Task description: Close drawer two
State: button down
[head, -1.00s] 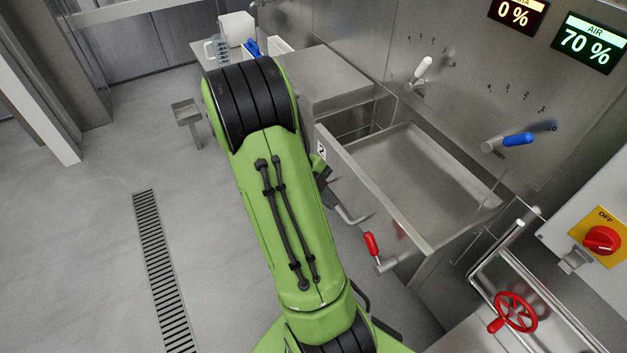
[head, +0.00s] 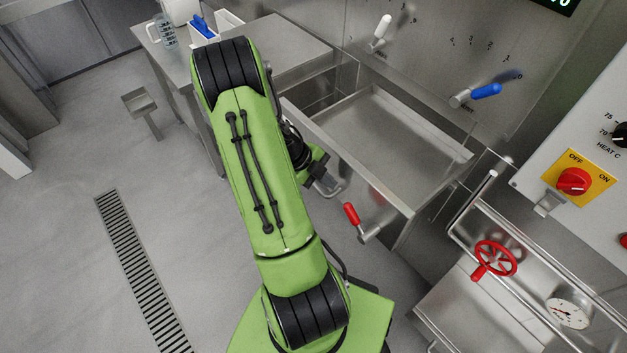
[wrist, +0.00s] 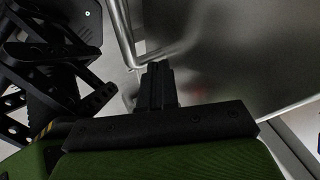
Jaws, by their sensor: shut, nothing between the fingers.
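The drawer (head: 372,186) is steel and stands open, pulled out from the cabinet; a steel pan-like floor shows inside it. Its number label is hidden behind my arm now. Its bent bar handle (head: 330,189) is on the front face, and it also shows in the wrist view (wrist: 122,38). My gripper (head: 322,176) is close by the handle, partly hidden by my green arm. In the wrist view my gripper (wrist: 157,72) is shut and empty, pointing at the drawer front (wrist: 225,60) just right of the handle. I cannot tell whether it touches.
A red-gripped lever (head: 352,215) sticks out at the drawer's near end. A red handwheel (head: 495,258) and pipes are at the right. A steel counter (head: 285,40) with a jug (head: 166,32) stands behind. Open floor with a drain grate (head: 140,270) lies at left.

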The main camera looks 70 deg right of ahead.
jog(key=shift+s+d, duration=0.2)
jog(key=shift+d, duration=0.1)
